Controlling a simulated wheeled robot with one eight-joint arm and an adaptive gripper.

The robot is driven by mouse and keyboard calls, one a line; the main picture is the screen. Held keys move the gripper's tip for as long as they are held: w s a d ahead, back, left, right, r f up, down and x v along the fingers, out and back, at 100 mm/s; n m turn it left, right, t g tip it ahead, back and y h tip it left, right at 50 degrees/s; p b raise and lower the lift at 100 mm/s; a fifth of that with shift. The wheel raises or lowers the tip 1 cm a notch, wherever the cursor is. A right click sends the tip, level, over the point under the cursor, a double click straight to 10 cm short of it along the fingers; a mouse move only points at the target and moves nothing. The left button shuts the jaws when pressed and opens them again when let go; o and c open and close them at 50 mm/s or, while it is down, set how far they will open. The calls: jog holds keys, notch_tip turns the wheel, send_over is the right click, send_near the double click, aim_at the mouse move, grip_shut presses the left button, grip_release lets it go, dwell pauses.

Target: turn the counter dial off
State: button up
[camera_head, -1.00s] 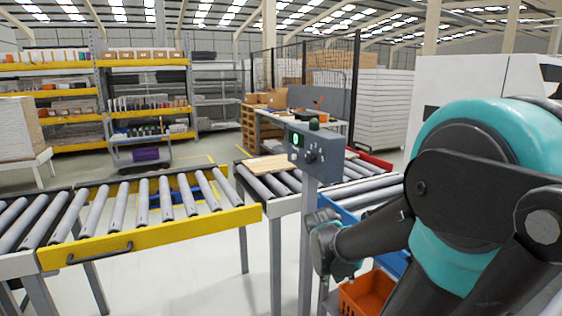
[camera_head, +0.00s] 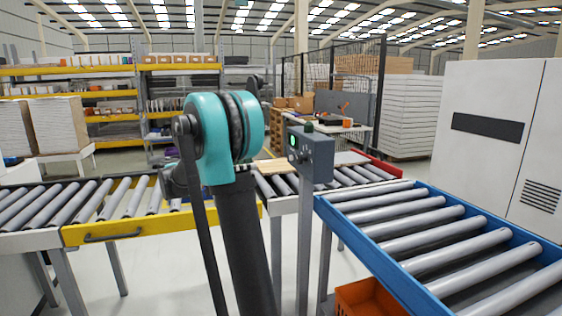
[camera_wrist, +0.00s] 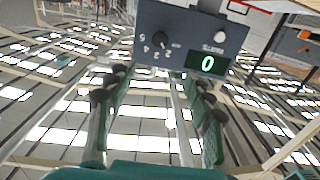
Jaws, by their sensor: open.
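The counter box (camera_head: 318,154) is a grey box on a post, right of my arm in the head view. Its face shows a lit green display and a dark dial (camera_head: 305,158). In the wrist view the counter box (camera_wrist: 180,20) is at the top, looking upside down. There the dial (camera_wrist: 159,40) is a black knob beside numbers, and the display (camera_wrist: 207,64) reads 0. My gripper (camera_wrist: 160,84) is open, its fingers apart below the box in that picture, with nothing between them. I cannot tell whether it touches the box. In the head view my arm hides the fingers.
A yellow-edged roller conveyor (camera_head: 140,228) lies at the left and a blue-framed one (camera_head: 440,262) at the right. An orange crate (camera_head: 368,300) is low beside the post. A white cabinet (camera_head: 480,90) stands at the right. A white button (camera_wrist: 219,36) is near the dial.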

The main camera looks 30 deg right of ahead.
aim_at(297, 159)
jog(key=x, duration=1.7)
jog(key=c, duration=1.1)
jog(key=shift+c, duration=0.2)
jog(key=shift+n, duration=0.4)
jog(key=n, duration=0.3)
jog(key=shift+w, duration=0.1)
jog(key=shift+w+n, duration=0.1)
jog(key=shift+n, duration=2)
